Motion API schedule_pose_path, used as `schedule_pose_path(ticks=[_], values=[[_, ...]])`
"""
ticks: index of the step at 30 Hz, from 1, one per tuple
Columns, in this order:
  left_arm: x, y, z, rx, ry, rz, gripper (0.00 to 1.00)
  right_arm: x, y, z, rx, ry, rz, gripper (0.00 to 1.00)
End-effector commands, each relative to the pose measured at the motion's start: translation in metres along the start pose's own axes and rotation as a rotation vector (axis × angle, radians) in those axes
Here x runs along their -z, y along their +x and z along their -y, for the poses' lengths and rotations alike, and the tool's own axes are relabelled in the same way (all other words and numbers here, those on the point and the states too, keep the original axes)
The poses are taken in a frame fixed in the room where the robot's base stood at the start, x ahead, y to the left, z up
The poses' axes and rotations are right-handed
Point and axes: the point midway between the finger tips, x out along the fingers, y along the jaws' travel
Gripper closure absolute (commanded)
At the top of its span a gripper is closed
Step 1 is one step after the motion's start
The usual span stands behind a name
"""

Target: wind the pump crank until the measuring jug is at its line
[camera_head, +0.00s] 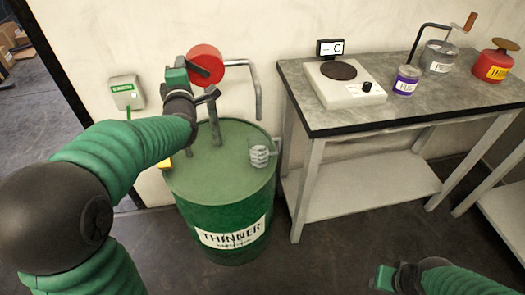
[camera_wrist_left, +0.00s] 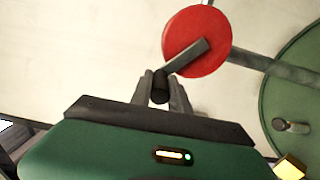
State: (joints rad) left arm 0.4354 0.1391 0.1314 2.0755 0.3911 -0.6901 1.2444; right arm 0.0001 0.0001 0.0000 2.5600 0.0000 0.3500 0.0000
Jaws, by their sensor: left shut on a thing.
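The pump stands on the green THINNER drum (camera_head: 185,190), with a red disc (camera_head: 206,63) and a bent grey spout pipe (camera_head: 257,88). The disc also shows in the wrist view (camera_wrist_left: 197,40), with the grey crank arm (camera_wrist_left: 188,55) across it. My left gripper (camera_head: 194,78) is at the disc. In the wrist view its fingers (camera_wrist_left: 160,88) are shut around the dark crank handle. A small grey, ribbed, jug-like vessel (camera_head: 262,155) is below the spout by the drum's right rim; I cannot make out a line or level. My right gripper (camera_head: 384,278) is low at the bottom edge; its jaws are unclear.
A grey bench (camera_head: 330,118) stands right of the drum. It bears a hotplate (camera_head: 345,92), a small display marked C (camera_head: 330,48), a purple-labelled can (camera_head: 405,80), a grey can with a crank (camera_head: 438,57) and a red can (camera_head: 493,65). A green-and-white box (camera_head: 126,93) is on the wall.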

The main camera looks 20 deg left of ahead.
Motion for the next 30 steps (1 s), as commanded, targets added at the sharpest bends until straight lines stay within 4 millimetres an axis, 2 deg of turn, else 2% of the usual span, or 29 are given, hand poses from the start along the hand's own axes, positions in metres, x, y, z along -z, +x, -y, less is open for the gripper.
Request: schedule_pose_path(ticks=[1, 3, 4, 26, 30], values=[[-0.0008, -0.0001, -0.0007, -0.002, 0.000, 0.002, 0.74, 0.0000, 0.0000, 0.0000, 0.000, 0.000, 0.000, 0.64], [-0.0007, -0.0001, -0.0004, -0.001, 0.000, 0.001, 0.65, 0.0000, 0.0000, 0.0000, 0.000, 0.000, 0.000, 0.64], [-0.0006, -0.0001, -0.0003, -0.001, 0.000, 0.001, 0.64, 0.0000, 0.0000, 0.0000, 0.000, 0.000, 0.000, 0.64], [0.0020, -0.0007, 0.0013, 0.002, 0.001, 0.000, 0.64, -0.0014, 0.0061, 0.0000, 0.000, 0.000, 0.000, 0.64], [0.0020, -0.0007, 0.0012, 0.002, 0.000, 0.000, 0.81, -0.0014, 0.0060, 0.0000, 0.000, 0.000, 0.000, 0.64]])
